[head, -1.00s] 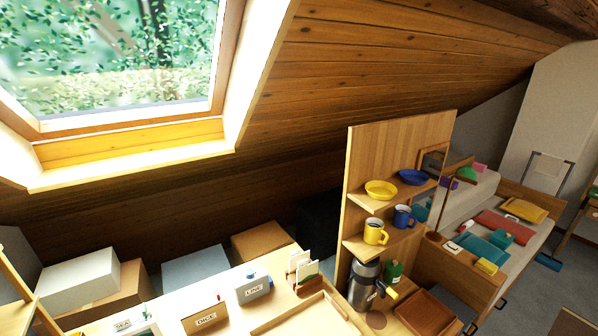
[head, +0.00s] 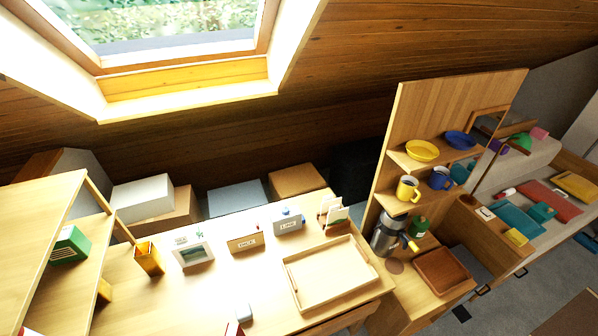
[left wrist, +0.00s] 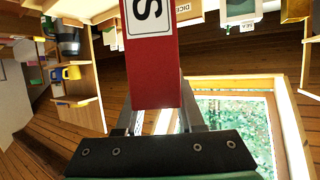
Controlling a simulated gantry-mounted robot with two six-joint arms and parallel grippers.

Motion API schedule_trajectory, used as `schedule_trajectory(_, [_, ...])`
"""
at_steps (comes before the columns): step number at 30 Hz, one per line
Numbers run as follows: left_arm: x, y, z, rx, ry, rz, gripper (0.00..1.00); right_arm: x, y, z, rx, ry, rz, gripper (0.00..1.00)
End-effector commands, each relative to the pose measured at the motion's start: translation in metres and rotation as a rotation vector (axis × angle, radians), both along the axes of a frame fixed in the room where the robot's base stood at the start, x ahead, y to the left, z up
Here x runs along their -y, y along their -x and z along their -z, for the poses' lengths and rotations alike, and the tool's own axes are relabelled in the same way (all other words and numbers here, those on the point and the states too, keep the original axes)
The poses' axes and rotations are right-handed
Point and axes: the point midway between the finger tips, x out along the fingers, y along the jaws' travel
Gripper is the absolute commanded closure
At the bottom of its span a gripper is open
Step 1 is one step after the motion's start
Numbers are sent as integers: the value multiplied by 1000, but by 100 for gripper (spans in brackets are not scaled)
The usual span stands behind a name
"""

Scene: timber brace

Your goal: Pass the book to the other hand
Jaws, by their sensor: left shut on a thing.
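A red book (left wrist: 153,72) with a white label bearing a black S fills the middle of the left wrist view. My left gripper (left wrist: 158,112) is shut on it, one finger on each side; the book's far end runs out of the frame top. In the head view a small red piece (head: 234,328) shows at the bottom edge; I cannot tell if it is the same book. My right gripper is in neither view.
The desk (head: 130,300) holds a wooden tray (head: 330,275), a DICE box (head: 245,242), a LINE box (head: 288,225), a framed picture (head: 193,253) and a yellow holder (head: 148,260). A shelf (head: 45,215) with a green book (head: 70,245) stands left. A mug shelf (head: 440,150) stands right.

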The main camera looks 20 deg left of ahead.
Motion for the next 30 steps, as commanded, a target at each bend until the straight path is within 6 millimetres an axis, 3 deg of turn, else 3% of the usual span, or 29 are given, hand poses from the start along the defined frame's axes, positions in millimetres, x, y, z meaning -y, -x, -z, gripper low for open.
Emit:
schedule_trajectory(7, [18,-1,-14,4,1,97,100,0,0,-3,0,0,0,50])
schedule_trajectory(21, [35,-14,-42,7,1,230,100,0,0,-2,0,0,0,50])
schedule_trajectory(30, [36,-15,-43,4,-2,251,100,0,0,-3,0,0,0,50])
